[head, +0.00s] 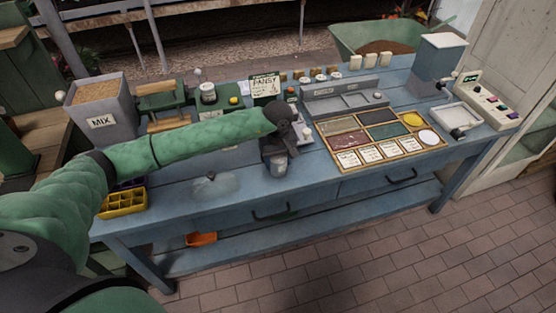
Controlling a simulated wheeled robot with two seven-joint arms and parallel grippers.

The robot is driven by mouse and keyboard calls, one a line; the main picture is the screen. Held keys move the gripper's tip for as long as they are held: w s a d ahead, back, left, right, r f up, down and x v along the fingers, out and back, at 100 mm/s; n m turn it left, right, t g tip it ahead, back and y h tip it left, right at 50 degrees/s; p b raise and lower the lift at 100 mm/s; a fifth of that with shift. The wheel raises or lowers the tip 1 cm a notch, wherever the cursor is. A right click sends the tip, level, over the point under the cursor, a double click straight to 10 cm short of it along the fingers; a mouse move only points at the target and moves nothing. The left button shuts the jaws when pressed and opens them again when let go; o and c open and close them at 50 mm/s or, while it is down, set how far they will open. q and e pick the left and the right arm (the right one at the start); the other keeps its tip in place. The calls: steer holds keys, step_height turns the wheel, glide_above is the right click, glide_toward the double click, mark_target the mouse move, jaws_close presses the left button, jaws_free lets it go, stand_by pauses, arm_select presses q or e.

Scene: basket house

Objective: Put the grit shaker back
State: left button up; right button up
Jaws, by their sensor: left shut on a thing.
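My left arm reaches in from the left across the blue bench. My left gripper (277,153) points down at the bench's front middle and is shut on a small pale grey cylinder (278,168), which looks like the grit shaker. The gripper hides its upper part, and I cannot tell whether its base touches the bench top. My right gripper is out of view.
A tray of coloured compartments and cards (377,137) lies right of the gripper. A grey stepped rack (345,98) and a PANSY sign (265,86) stand behind. A clear dome (213,185) sits front left. A MIX bin (101,112) and a yellow tray (123,203) are farther left.

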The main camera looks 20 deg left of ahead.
arm_select(q)
steer(key=shift+f, duration=0.55)
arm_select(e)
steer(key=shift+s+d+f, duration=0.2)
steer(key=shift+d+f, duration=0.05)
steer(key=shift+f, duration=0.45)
arm_select(q)
steer(key=shift+f, duration=0.1)
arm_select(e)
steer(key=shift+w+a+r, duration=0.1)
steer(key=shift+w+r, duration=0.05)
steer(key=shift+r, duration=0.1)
arm_select(q)
steer(key=o, duration=1.1)
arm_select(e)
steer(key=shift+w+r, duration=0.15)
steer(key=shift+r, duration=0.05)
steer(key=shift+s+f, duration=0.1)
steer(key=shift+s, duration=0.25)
